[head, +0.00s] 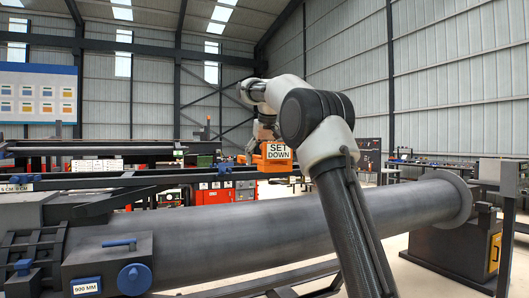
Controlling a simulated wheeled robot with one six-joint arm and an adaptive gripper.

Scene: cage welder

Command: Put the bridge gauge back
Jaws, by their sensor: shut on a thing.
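My gripper (264,131) is small and dark in the head view, at the far end of my arm, pointing down just above and behind a SET DOWN sign (278,151). Its fingertips are mostly hidden. Orange parts (252,147) show right below it and beside the sign; I take them to be the bridge gauge held in the jaws, but its outline is partly covered and runs into the orange around the sign. I cannot tell whether it touches anything underneath.
A large grey pipe (240,232) with a flange at its right end lies across the front. A clamp block labelled 900 MM (107,262) stands at lower left. A dark beam (120,181) runs behind the pipe. Red cabinets (214,193) and a wall board (38,94) are farther back.

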